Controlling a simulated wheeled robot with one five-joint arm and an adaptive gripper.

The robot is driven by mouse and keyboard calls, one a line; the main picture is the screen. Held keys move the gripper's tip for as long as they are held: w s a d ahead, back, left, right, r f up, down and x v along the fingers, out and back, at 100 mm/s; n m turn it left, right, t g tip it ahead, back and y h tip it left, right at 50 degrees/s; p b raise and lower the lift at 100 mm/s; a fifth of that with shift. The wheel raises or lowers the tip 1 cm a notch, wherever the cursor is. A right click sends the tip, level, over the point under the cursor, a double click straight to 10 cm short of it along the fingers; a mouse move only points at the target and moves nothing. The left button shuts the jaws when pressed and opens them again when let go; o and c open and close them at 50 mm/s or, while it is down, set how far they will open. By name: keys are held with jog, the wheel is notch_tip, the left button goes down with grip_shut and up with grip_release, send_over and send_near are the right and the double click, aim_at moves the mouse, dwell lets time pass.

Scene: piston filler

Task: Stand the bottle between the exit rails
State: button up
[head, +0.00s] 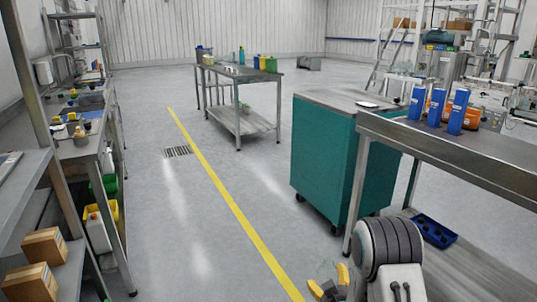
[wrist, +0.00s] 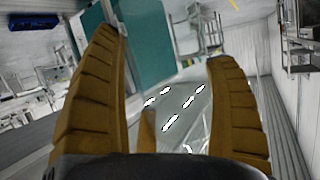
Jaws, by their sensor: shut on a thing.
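My gripper (head: 330,285) is low at the bottom of the head view, over the floor in front of the bench on the right. In the wrist view its two yellow-brown fingers (wrist: 178,100) stand apart, shut on a see-through thing that I take for the bottle (wrist: 183,108). Only white glints and faint edges of it show, so its outline and tilt are hard to tell. Machine parts (head: 515,95) stand behind the right bench, but I cannot pick out the exit rails.
Shelving (head: 75,150) lines the left.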

notch_tip(320, 180, up, 24)
jog(key=p, duration=2.2)
jog(key=shift+f, duration=0.1)
